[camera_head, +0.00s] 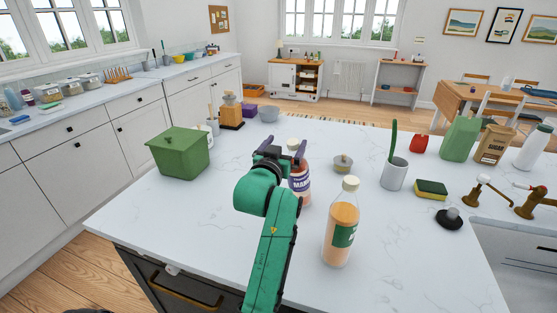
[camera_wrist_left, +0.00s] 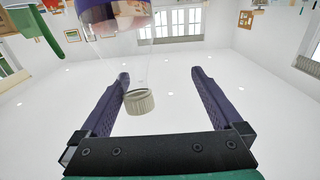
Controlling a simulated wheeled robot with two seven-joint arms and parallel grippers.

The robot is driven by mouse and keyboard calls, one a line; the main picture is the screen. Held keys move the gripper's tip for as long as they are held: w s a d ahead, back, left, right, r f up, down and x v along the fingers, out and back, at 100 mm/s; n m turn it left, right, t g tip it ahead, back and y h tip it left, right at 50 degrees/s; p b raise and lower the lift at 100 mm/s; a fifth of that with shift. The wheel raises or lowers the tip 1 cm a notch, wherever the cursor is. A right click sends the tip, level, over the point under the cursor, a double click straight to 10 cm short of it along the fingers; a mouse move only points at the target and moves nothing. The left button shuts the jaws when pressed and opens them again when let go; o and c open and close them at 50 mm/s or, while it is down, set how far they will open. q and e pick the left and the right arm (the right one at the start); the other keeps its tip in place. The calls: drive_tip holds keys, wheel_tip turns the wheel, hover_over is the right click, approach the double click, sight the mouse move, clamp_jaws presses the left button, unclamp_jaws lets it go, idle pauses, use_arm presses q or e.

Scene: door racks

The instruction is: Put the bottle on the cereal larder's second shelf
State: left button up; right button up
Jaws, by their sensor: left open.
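A clear bottle with a purple label and a pale cap (camera_head: 300,183) stands upright on the white island, partly hidden by my left gripper (camera_head: 281,152). In the left wrist view its ribbed cap (camera_wrist_left: 140,102) shows by the left-hand finger, with the bottle body and label above in the upside-down picture. My left gripper (camera_wrist_left: 160,74) is open, with no grip on the bottle. A second bottle (camera_head: 341,225), with orange contents, a green label and a white cap, stands upright to the right of my left arm. I cannot identify the cereal larder. My right gripper is not in view.
On the island (camera_head: 420,255) are a green lidded bin (camera_head: 180,152), a small pot (camera_head: 343,163), a cup with a green utensil (camera_head: 394,174), a sponge (camera_head: 431,189) and brass taps (camera_head: 485,188). The front right of the island is clear.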

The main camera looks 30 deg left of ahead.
use_arm(q)
drive_tip(key=b+v, duration=0.1)
drive_tip(key=v, duration=0.5)
drive_tip(key=shift+f, duration=0.1)
clamp_jaws()
idle(0.6)
idle(0.8)
